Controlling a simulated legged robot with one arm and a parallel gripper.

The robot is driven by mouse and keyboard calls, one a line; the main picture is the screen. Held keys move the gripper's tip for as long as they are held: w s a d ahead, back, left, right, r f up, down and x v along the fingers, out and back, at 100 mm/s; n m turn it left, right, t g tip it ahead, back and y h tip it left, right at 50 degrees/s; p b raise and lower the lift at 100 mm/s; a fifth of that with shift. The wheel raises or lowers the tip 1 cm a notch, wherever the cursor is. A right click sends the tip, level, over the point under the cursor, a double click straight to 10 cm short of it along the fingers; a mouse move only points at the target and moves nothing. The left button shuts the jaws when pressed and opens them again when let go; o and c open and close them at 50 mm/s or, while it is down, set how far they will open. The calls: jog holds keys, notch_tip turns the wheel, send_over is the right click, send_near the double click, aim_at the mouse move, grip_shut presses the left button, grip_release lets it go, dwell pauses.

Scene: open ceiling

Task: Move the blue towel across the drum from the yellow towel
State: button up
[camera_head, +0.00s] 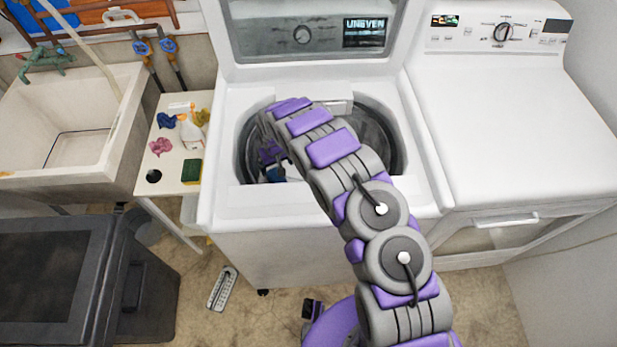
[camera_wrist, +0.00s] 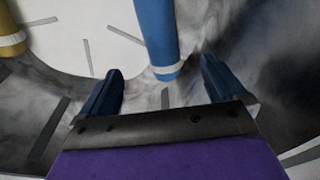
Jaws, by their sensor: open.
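The washer drum (camera_head: 381,143) is open, and my arm reaches down into it. In the wrist view, the blue towel (camera_wrist: 157,30) is a rolled shape with a pale band near its lower end. It stands ahead of my gripper (camera_wrist: 162,68), its lower end showing between the two fingertips. My gripper is open, with clear gaps on both sides of the towel; I cannot tell whether its depth is between the fingers. The yellow towel (camera_wrist: 9,25), also with a pale band, is at the far left, partly cut off. In the head view my arm hides much of the drum.
The washer's raised lid (camera_head: 310,70) stands behind the drum, with a display reading "UNEVEN" (camera_head: 364,33). A dryer (camera_head: 515,130) is at right. A small table (camera_head: 172,180) with a spray bottle (camera_head: 190,134) and a sink (camera_head: 110,140) are at left. A dark bin (camera_head: 60,270) stands lower left.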

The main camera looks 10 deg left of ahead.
jog(key=d+r+m+h, duration=0.1)
jog(key=d+r+m, duration=0.1)
jog(key=d+r, duration=1.3)
jog(key=s+d+r+m+h, duration=0.1)
jog(key=s+d+r, duration=0.2)
jog(key=d+r, duration=0.3)
jog(key=s+d+r+m, duration=0.1)
jog(key=s+d+r, duration=0.3)
jog(key=r, duration=0.3)
jog(key=s+d+r+m+g, duration=0.1)
jog(key=s+d+r, duration=0.35)
jog(key=s, duration=0.35)
jog(key=s+d+r+m+g, duration=0.1)
jog(key=s+d+r, duration=0.35)
jog(key=s, duration=0.35)
jog(key=s+d+r+m+g+y, duration=0.1)
jog(key=s, duration=1.7)
jog(key=shift+d+r, duration=0.2)
jog(key=shift+r, duration=0.2)
